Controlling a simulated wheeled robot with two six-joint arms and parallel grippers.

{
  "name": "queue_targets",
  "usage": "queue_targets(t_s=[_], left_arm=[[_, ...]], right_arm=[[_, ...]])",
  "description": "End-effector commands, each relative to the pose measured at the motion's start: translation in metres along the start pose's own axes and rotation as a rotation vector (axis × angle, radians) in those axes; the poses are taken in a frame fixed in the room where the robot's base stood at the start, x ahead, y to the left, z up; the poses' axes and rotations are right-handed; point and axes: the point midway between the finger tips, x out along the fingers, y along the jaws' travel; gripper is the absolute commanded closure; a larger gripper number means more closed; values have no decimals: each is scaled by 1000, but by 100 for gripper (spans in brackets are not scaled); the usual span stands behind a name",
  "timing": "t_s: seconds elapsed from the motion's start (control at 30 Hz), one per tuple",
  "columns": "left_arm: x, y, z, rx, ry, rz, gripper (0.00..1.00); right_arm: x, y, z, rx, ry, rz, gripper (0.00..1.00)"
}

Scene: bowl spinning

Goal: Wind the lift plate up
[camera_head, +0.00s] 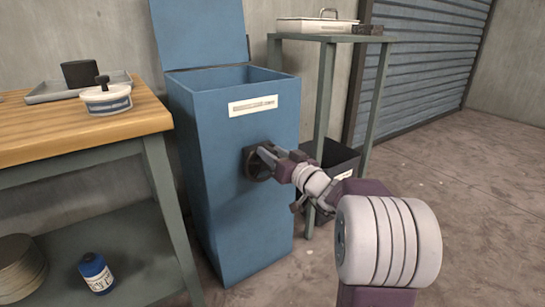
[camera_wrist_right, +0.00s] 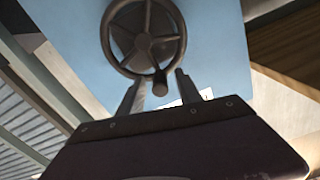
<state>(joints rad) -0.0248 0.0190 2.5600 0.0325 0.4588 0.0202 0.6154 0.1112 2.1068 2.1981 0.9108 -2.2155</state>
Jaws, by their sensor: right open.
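A tall blue cabinet (camera_head: 235,190) stands with its lid raised and its top open. A dark spoked handwheel (camera_head: 252,166) is on its front. In the right wrist view the handwheel (camera_wrist_right: 145,38) shows a knob (camera_wrist_right: 160,84) on its lower rim. My right gripper (camera_head: 264,152) is at the wheel. In the wrist view its fingers (camera_wrist_right: 158,90) are open, one on each side of the knob, with gaps visible. The lift plate cannot be seen; the cabinet's inside is mostly hidden by its front wall. My left gripper is not in view.
A wooden-topped workbench (camera_head: 120,115) stands left of the cabinet, holding a lidded pot (camera_head: 106,97) and a tray (camera_head: 60,92). A tall side table (camera_head: 325,80) and a dark bin (camera_head: 338,160) are close on the right. Open floor lies farther right.

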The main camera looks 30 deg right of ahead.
Motion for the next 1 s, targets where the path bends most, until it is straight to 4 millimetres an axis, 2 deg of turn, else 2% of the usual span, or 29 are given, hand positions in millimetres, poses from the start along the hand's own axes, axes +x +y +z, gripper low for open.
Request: queue_targets(t_s=[0.17,0.2,0.33,0.67,1.0], left_arm=[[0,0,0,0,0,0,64],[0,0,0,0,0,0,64],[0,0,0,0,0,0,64],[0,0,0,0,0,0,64],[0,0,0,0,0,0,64]], right_arm=[[0,0,0,1,0,1,59],[0,0,0,1,0,1,64],[0,0,0,1,0,0,100],[0,2,0,27,0,1,100],[0,14,-1,239,-1,2,100]])
